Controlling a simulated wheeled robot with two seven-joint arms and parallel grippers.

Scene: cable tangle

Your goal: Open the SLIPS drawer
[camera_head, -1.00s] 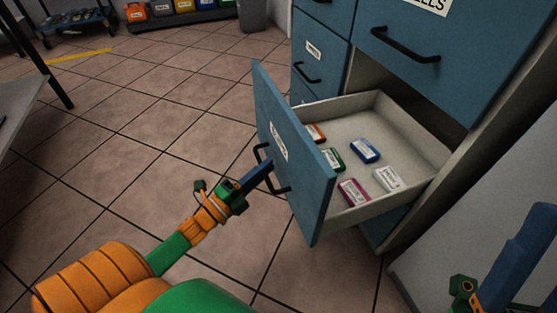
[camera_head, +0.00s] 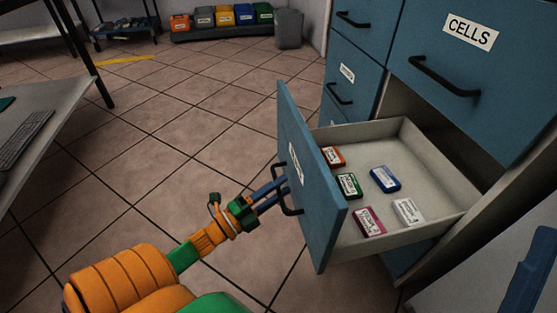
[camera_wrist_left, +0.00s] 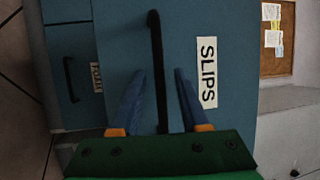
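The blue SLIPS drawer (camera_head: 313,215) stands pulled well out of the cabinet, its pale inside showing. Its SLIPS label (camera_wrist_left: 207,72) reads clearly in the left wrist view. My left gripper (camera_head: 281,189) is at the drawer's black handle (camera_head: 288,180). In the left wrist view the left gripper's fingers (camera_wrist_left: 158,72) are spread, one on each side of the handle (camera_wrist_left: 155,40), with gaps between. Only a blue part of my right gripper (camera_head: 530,278) shows at the lower right edge; its opening cannot be made out.
Several small boxes, one of them blue (camera_head: 385,179), lie in the drawer. The shut CELLS drawer (camera_head: 455,75) is above. A table with a keyboard (camera_head: 22,138) stands at the left. The tiled floor (camera_head: 190,130) between is clear.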

